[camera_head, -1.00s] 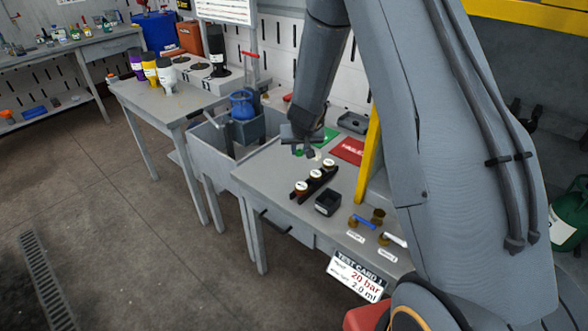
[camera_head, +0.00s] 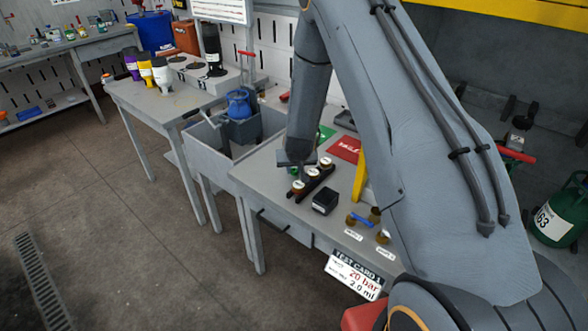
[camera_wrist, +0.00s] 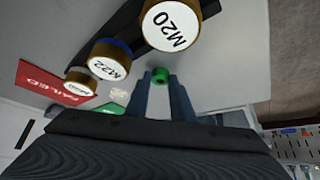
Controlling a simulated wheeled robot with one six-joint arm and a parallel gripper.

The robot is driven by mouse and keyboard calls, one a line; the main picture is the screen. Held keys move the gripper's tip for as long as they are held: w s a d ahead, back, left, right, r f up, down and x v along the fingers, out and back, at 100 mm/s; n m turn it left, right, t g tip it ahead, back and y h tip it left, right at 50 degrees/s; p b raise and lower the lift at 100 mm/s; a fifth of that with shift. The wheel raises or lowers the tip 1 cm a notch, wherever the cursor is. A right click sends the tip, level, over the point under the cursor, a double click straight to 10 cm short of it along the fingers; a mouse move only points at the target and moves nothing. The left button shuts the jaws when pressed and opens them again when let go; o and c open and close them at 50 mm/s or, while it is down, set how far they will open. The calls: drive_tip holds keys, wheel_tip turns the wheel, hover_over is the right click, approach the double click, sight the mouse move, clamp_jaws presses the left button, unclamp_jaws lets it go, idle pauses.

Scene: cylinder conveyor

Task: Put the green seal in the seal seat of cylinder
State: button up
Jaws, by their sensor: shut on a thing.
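The green seal (camera_wrist: 160,76) is a small ring with a dark hole. It sits between the fingertips of my gripper (camera_wrist: 161,84), which is shut on it, beside the jar marked M20. A bit of green also shows by my gripper (camera_head: 293,166) in the head view, above the workbench by the left end of the jar rack. A blue rod with brass-coloured parts (camera_head: 361,220) lies on the bench at the right front. I cannot tell for certain which part is the cylinder, and no seal seat can be made out.
A dark rack (camera_head: 320,184) holds brass-coloured jars with white labelled tops, including M20 (camera_wrist: 173,24) and M22 (camera_wrist: 108,66). A small black box (camera_head: 325,202) stands in front. A red mat (camera_head: 345,149) and a green mat (camera_head: 326,133) lie behind. A yellow post (camera_head: 359,180) rises at right.

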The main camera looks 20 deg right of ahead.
drive_tip(key=shift+f, duration=0.15)
drive_tip(key=o, duration=1)
